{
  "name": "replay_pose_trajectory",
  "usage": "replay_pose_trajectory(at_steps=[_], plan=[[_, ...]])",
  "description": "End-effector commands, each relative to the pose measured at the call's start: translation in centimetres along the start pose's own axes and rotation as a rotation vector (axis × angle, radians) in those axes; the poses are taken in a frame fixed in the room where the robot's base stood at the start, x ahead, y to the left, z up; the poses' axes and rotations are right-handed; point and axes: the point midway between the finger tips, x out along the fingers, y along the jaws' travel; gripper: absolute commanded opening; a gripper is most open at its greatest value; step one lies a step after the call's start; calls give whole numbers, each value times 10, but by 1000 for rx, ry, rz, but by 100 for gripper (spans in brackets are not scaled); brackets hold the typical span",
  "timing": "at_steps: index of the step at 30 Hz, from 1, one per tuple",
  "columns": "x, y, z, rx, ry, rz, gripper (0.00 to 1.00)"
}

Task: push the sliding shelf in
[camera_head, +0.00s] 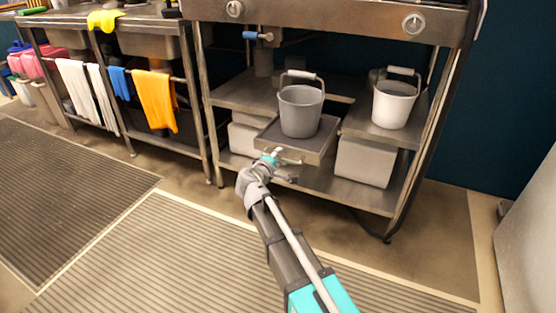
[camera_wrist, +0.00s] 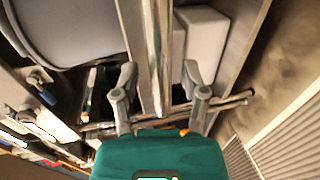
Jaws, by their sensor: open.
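The sliding shelf (camera_head: 322,140) is a grey metal tray that juts out from the middle level of the steel rack, with a grey bucket (camera_head: 300,110) standing upright on it. My gripper (camera_head: 287,167) is at the shelf's front edge, low and toward the left. In the wrist view my gripper (camera_wrist: 162,92) has its two fingers spread apart, with the shelf's metal front edge (camera_wrist: 154,50) running between them. I cannot tell whether a finger touches it. The grey bucket (camera_wrist: 70,30) fills the upper left there.
A white bucket (camera_head: 395,105) stands on the fixed shelf at right. Pale bins (camera_head: 364,162) sit on the lower shelf (camera_head: 345,192). A sink unit with an orange towel (camera_head: 156,98) stands at left. Ribbed mats (camera_head: 160,250) cover the open floor in front.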

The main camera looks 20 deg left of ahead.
Motion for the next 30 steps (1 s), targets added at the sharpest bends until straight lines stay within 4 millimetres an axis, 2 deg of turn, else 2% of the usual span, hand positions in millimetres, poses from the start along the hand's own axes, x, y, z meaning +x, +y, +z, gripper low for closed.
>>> replay_pose_trajectory(at_steps=[10, 19, 30], plan=[[2, 0, 0, 0, 0, 0, 55], [2, 0, 0, 0, -1, 0, 0], [2, 0, 0, 0, 0, 0, 0]])
